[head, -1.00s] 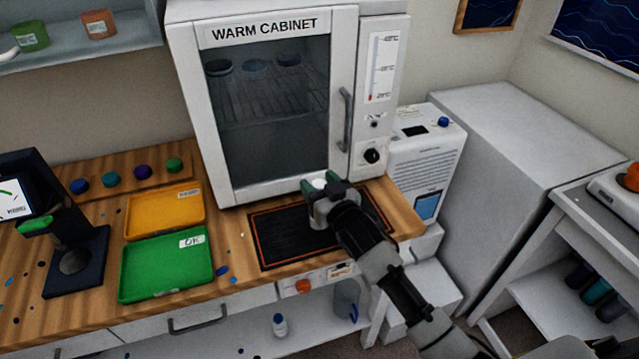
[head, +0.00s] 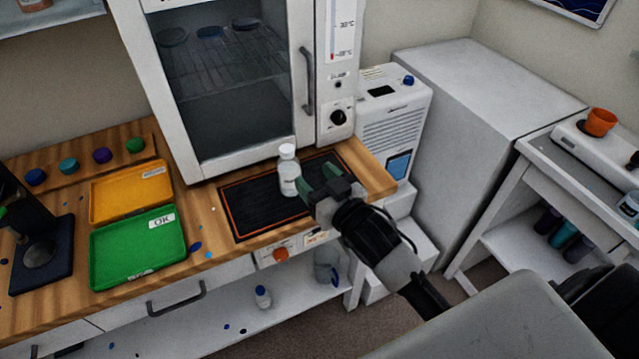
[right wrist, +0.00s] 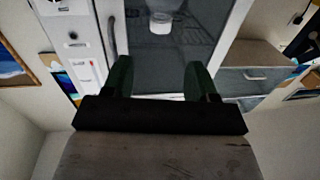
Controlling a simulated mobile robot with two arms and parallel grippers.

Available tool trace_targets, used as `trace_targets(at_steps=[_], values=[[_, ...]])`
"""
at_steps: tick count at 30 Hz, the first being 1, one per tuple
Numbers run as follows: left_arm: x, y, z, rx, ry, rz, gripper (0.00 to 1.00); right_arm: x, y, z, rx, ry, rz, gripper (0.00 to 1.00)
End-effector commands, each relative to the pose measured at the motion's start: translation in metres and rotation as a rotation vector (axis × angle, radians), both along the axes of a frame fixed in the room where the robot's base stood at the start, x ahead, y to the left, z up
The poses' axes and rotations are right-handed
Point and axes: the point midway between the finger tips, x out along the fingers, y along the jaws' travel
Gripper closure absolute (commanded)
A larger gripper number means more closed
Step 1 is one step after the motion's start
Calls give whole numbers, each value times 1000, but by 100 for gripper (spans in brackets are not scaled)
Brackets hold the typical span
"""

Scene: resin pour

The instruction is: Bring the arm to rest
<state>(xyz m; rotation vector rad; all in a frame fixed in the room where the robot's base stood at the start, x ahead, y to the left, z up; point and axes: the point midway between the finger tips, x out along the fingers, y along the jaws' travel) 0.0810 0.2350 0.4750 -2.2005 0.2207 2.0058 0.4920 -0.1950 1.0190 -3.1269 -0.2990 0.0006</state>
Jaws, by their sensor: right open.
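A small white bottle (head: 288,172) with a white cap stands upright on the black mat (head: 240,222) with an orange border, in front of the warm cabinet. My right gripper (head: 318,186) is open and empty, just to the right of the bottle in the head view. In the right wrist view, its two green fingers (right wrist: 160,78) are spread, with nothing between them. The bottle (right wrist: 160,22) shows beyond the fingertips, near the top edge. My left gripper is in neither view.
The warm cabinet (head: 240,105) stands right behind the mat. A yellow tray (head: 130,193) and a green tray (head: 138,250) lie to the left. A white machine (head: 393,120) stands right of the bench. A cart (head: 570,185) is at the far right.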

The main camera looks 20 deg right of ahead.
Motion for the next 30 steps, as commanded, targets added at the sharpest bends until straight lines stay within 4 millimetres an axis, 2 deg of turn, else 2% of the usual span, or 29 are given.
trace_targets(at_steps=[5, 18, 22, 26, 30], values=[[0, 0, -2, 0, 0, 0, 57, -9, -2, 0, 0, 0, 0, 42], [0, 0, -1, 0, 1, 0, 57, -9, -1, 1, 0, 0, 0, 42], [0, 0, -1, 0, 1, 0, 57, -15, -2, -8, -8, 49, -15, 42], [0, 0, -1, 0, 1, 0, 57, -39, -6, -37, -44, 236, -64, 42], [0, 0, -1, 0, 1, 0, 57, -89, -10, -77, -107, 540, -106, 42]])
